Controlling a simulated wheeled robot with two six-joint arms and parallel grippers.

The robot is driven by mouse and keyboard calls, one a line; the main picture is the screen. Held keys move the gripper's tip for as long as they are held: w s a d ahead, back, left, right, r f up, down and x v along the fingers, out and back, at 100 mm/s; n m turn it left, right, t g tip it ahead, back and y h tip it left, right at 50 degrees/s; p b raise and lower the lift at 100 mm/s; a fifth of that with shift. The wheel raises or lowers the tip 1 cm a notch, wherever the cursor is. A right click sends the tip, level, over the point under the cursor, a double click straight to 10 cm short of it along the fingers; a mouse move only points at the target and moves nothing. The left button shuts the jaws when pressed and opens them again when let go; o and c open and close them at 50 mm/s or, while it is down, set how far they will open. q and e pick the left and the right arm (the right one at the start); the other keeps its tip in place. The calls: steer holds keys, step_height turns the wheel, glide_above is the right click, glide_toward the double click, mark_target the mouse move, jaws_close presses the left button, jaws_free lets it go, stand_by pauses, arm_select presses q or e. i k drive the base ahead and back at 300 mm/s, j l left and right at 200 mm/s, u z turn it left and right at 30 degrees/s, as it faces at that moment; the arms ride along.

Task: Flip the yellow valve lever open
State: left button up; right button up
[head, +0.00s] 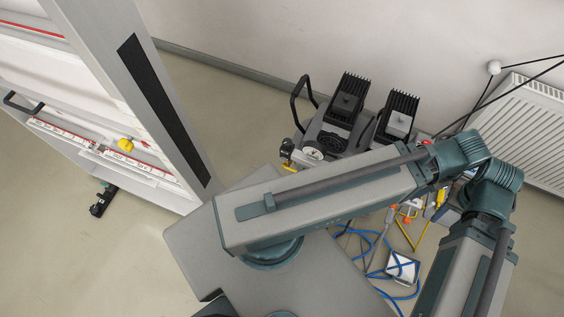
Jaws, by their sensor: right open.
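A machine with two black finned blocks (347,97) stands on the floor against the wall, with a round white gauge (313,153) at its left front. A small yellow part (290,168) shows just below and left of the gauge; it may be the valve lever, but it is too small to tell its position. My right arm crosses in front of the machine and hides its lower front. The arm bends at the right and its forearm leaves through the bottom edge, so I see no fingers of my right gripper. My left gripper is not in view.
Blue hose (372,240), a small white box (402,267) and yellow bars (415,236) lie right of my base. A radiator (532,135) is at right. Floor between cabinet and machine is clear.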

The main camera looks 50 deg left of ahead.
mark_target(284, 167)
steer(key=u, duration=1.4)
steer(key=i+j, duration=0.3)
steer(key=j, duration=0.2)
